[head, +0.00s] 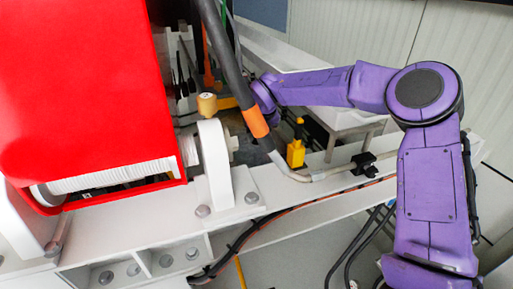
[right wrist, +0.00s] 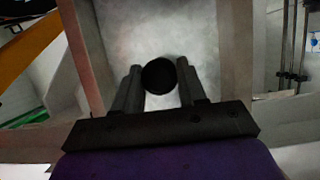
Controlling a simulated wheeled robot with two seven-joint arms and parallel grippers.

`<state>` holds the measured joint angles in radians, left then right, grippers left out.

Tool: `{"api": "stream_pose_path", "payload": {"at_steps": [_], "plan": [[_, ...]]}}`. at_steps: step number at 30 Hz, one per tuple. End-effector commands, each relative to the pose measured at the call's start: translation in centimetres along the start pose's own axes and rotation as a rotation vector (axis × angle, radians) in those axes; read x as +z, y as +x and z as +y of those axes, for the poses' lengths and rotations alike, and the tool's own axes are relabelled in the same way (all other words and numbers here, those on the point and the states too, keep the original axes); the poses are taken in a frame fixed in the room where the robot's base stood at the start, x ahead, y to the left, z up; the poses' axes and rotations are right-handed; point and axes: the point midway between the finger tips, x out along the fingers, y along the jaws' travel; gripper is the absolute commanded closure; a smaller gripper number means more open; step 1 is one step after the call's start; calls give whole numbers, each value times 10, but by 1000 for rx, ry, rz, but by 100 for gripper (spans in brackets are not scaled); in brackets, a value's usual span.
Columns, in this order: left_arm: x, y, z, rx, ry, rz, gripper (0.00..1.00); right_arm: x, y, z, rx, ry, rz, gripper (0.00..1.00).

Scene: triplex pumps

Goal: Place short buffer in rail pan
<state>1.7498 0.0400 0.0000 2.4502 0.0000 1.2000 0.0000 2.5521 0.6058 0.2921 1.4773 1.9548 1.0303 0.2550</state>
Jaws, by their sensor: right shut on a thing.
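In the right wrist view, my right gripper (right wrist: 159,68) is shut on a dark round piece, seemingly the short buffer (right wrist: 160,77), seen end-on between its two fingers. Beyond it lies a pale, worn floor with raised side walls, seemingly the rail pan (right wrist: 160,28). The buffer appears over this floor; whether it touches cannot be told. In the head view, my purple right arm reaches left to behind a dark hose, and its fingers and the buffer are hidden there. My left gripper is not in view.
A large red housing (head: 75,90) fills the left of the head view. The dark hose (head: 233,75) with an orange band crosses in front of my right wrist. A yellow part (head: 296,153) stands by the white beam (head: 285,190). Cables hang below the beam.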

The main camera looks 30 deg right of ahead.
Motion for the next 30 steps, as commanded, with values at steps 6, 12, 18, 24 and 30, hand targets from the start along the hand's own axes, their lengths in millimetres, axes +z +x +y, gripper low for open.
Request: {"api": "stream_pose_path", "payload": {"at_steps": [6, 12, 18, 24, 30], "plan": [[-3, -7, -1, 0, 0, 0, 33, -13, 32, -1, -2, 0, 2, 90], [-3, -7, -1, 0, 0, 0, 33, -17, 41, -2, -1, 3, -2, 90], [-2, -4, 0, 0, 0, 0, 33, -19, 44, -2, 0, 3, -2, 90], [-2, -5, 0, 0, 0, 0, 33, -18, 44, -2, -1, 3, -2, 33], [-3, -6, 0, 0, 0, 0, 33, -18, 42, -2, -1, 3, -2, 33]]}}
